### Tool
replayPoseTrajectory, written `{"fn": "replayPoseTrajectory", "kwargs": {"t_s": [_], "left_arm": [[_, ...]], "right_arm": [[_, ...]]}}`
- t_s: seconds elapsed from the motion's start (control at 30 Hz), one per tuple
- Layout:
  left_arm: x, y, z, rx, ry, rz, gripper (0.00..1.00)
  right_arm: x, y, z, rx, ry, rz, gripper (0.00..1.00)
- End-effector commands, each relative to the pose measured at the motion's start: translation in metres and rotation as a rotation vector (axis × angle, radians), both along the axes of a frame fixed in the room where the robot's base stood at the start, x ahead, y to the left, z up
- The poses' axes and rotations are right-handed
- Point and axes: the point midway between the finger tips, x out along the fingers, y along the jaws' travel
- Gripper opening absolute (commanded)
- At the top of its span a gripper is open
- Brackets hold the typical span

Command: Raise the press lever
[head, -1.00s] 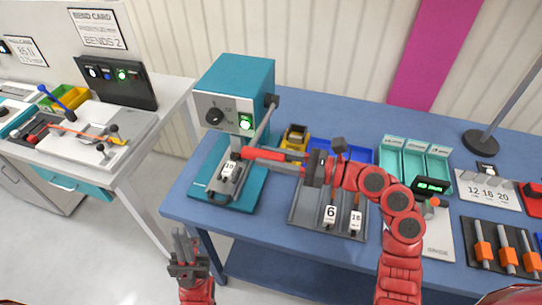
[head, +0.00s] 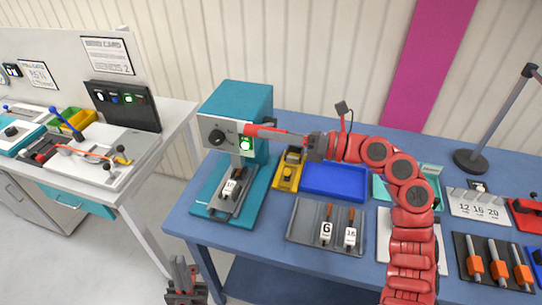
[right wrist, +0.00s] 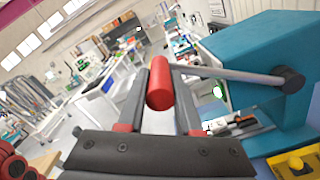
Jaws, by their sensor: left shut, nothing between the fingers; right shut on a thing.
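The teal press (head: 235,100) stands at the left end of the blue table, with a dial and a lit green display on its front. Its grey lever (right wrist: 230,75) shows in the right wrist view, running from a dark pivot on the press side to a red handle (right wrist: 160,85). My right gripper (head: 252,131) is shut on this red handle at the press front; it also shows in the right wrist view (right wrist: 158,95). My left gripper (head: 182,278) is shut and empty, low in front of the table.
A tool marked 6 (head: 327,230) and another lie in a grey tray (head: 300,222). A yellow holder (head: 288,172) and blue bin (head: 335,182) stand right of the press. A white side table (head: 150,165) is at the left.

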Motion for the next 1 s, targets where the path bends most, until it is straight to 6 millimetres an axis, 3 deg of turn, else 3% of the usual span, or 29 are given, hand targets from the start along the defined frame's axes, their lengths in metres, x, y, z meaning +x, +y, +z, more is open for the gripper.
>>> {"fn": "replayPoseTrajectory", "kwargs": {"t_s": [0.13, 0.5, 1.0], "left_arm": [[0.0, 0.0, 0.01, 0.0, 0.0, 0.0, 0.0], [0.0, 0.0, 0.023, 0.0, 0.0, 0.0, 0.0], [0.0, 0.0, 0.028, 0.0, 0.0, 0.0, 0.0]], "right_arm": [[0.017, -0.005, 0.029, 0.042, 0.124, 0.002, 0.0], [0.058, -0.019, 0.066, 0.124, 0.368, 0.002, 0.0], [0.075, -0.024, 0.075, 0.151, 0.466, 0.004, 0.0]]}}
